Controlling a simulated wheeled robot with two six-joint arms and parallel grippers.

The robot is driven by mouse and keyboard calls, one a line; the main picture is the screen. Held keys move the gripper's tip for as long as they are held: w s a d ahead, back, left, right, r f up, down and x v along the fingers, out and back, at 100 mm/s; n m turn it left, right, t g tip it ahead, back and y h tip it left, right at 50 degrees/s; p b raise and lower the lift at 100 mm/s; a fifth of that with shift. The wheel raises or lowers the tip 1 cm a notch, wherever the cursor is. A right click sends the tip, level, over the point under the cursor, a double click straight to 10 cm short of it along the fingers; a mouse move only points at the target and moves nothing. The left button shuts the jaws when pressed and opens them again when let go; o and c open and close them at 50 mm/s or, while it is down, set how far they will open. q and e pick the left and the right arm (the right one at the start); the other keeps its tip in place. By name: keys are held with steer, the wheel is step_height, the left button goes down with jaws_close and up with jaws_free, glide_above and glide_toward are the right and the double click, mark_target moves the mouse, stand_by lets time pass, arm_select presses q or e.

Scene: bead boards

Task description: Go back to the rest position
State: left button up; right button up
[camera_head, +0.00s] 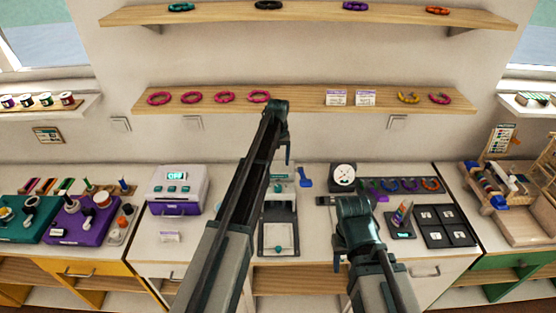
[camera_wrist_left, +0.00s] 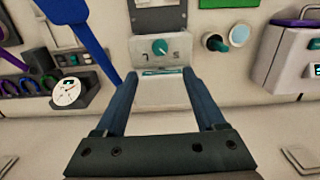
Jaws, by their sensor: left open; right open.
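My left arm reaches up across the middle of the head view, its wrist high in front of the lower shelf. My left gripper (camera_head: 288,155) points down there, above the counter. In the left wrist view my left gripper (camera_wrist_left: 160,75) is open, with nothing between its two fingers. A grey device with a teal knob (camera_wrist_left: 160,46) lies beyond the fingertips. My right arm is lower and to the right, in front of the counter. My right gripper (camera_head: 338,262) points down near the counter's front edge, small and partly hidden by the arm; I see nothing held in it.
The lower shelf (camera_head: 300,104) holds several bracelets and two cards. On the counter stand a white and purple machine (camera_head: 178,190), a round white dial (camera_head: 343,174), a blue tool (camera_head: 305,177), a black compartment tray (camera_head: 445,226) and a purple bead board (camera_head: 82,222).

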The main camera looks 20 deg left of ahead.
arm_select(q)
steer(key=s+d+m, duration=0.2)
steer(key=s+d, duration=0.1)
steer(key=s, duration=1.3)
steer(key=s+d+m, duration=0.2)
steer(key=s+d, duration=0.1)
steer(key=s, duration=1.3)
steer(key=s+d+f+m+y+b, duration=0.1)
steer(key=s+d+f+m+b, duration=0.2)
steer(key=d+f+b, duration=0.7)
steer(key=shift+s+d+f+b, duration=0.45)
steer(key=shift+s+d, duration=0.1)
steer(key=shift+s, duration=0.15)
